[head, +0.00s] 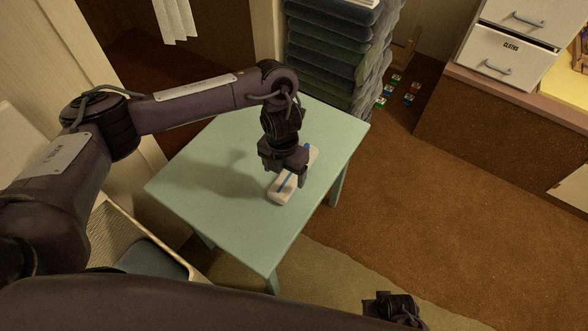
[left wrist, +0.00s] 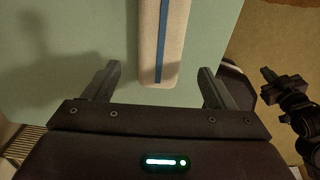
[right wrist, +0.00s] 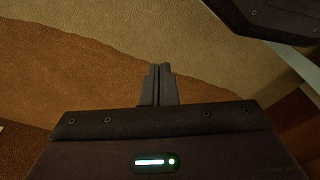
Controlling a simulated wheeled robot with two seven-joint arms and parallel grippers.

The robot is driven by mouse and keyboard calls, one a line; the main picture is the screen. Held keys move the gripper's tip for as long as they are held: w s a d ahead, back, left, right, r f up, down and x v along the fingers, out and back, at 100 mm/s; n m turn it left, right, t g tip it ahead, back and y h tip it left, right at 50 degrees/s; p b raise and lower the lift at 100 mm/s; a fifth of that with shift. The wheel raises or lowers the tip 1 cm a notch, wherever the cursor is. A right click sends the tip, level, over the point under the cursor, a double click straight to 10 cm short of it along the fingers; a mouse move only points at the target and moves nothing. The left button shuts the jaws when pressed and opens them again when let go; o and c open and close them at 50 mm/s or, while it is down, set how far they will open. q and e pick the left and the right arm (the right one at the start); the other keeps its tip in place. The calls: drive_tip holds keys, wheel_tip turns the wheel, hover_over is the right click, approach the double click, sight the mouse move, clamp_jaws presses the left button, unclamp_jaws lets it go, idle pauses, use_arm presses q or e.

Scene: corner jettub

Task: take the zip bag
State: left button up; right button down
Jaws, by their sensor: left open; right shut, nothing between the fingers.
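The zip bag (head: 283,191) is a long, pale case with a blue stripe down its middle. It lies on the pale green table (head: 215,201), and it also shows in the left wrist view (left wrist: 175,40). My left gripper (head: 287,172) is above the bag and hides part of it in the head view. In the left wrist view the open fingers (left wrist: 160,85) stand on either side of the bag's near end, apart from it. My right gripper (right wrist: 158,84) is shut and empty, over the floor away from the table.
A stack of folded grey-blue cloths (head: 335,50) stands behind the table. A white drawer cabinet (head: 505,55) sits at the upper right. Small coloured items (head: 397,85) lie on the brown floor at the back. A cream bin (head: 125,235) stands left of the table. The floor to the right is clear.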

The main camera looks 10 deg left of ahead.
sight(284, 183)
use_arm(q)
drive_tip(key=shift+f, duration=0.6)
drive_tip(key=f+b, duration=0.1)
drive_tip(key=f, duration=0.1)
drive_tip(key=f+b, duration=0.1)
drive_tip(key=shift+s+a+f, duration=0.1)
drive_tip(key=shift+s+f, duration=0.1)
drive_tip(key=shift+f, duration=0.45)
drive_tip(key=c, duration=1.1)
use_arm(e)
wheel_tip(284, 183, up, 6)
drive_tip(key=w+a, duration=0.1)
drive_tip(key=shift+w+a+r, duration=0.15)
drive_tip(key=shift+w+a, duration=0.15)
drive_tip(key=shift+w, duration=0.1)
